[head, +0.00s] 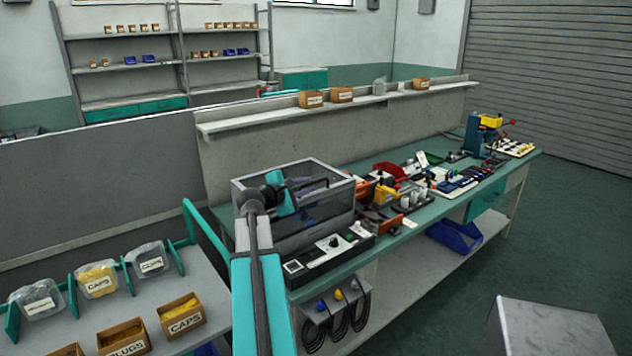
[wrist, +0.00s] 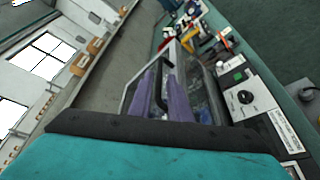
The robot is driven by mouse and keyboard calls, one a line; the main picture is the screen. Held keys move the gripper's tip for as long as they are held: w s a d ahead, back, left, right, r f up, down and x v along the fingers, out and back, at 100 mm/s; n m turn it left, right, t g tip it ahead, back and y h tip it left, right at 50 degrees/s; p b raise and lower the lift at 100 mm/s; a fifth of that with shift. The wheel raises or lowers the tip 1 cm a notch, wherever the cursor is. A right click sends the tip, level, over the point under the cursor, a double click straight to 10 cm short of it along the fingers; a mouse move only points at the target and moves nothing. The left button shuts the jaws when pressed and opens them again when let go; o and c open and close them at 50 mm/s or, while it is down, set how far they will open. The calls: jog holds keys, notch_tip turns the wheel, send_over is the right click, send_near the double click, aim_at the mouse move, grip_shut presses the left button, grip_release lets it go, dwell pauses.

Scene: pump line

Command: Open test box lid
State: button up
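The test box (head: 335,211) stands at the near left end of the green workbench, with grey walls and a clear lid in a dark frame. The lid (head: 322,168) appears down over the box. In the wrist view the clear lid (wrist: 138,94) shows purple shapes behind it, and a dark handle (wrist: 164,88) crosses it. My arm reaches up in front of the box in the head view. Its dark and teal end, with my gripper (head: 303,188), is at the lid. The fingers cannot be made out, and contact with the handle cannot be told.
A control panel (wrist: 243,96) with a dial and green button runs along the box's front. Red, yellow and blue parts crowd the bench to the right. A shelf (head: 380,97) with small bins runs behind. A cart (head: 215,322) with bins stands at left.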

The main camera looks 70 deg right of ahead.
aim_at(314, 183)
jog(key=shift+p+x, duration=0.55)
jog(key=shift+x, duration=2.75)
grip_shut()
